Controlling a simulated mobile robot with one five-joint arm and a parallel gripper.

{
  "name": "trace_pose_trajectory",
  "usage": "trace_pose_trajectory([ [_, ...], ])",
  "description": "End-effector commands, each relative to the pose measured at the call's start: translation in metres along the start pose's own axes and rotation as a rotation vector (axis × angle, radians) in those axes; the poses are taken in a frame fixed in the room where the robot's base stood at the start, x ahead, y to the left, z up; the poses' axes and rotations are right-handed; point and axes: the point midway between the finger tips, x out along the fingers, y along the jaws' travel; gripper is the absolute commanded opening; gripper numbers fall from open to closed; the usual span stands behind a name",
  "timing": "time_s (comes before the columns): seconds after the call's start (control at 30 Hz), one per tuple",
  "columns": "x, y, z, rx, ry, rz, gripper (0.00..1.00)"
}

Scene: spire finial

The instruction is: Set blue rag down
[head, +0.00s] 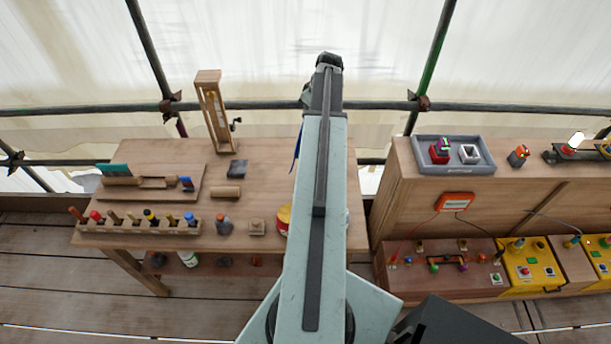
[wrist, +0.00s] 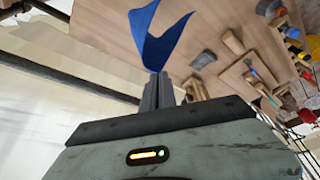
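The blue rag (wrist: 162,35) hangs from my gripper (wrist: 160,88) in the wrist view, pinched between its closed fingers and spreading out beyond the tips. In the head view only a thin blue sliver of the rag (head: 297,150) shows at the left edge of my arm. My arm hides the rest of it and my fingertips. The rag is above the wooden workbench (head: 150,238), apart from its top as far as I can tell.
The bench holds a rack of tools (head: 135,223), a wooden tray (head: 150,192), a tall wooden frame (head: 212,112), a dark block (head: 237,169) and a red-and-yellow can (head: 284,220). A second bench (head: 480,205) with a grey tray (head: 454,168) stands at right. Scaffold poles run behind.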

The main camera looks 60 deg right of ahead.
Motion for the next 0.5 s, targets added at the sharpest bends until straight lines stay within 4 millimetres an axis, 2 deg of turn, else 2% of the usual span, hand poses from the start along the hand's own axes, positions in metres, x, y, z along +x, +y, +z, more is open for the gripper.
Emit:
trace_pose_trajectory([
  [0.3, 0.001, 0.001, -0.003, 0.002, 0.0, 0.001, 0.0],
  [0.37, 0.004, 0.003, -0.008, 0.008, 0.0, 0.002, 0.0],
  [0.5, 0.015, 0.01, -0.031, 0.032, 0.001, 0.012, 0.0],
])
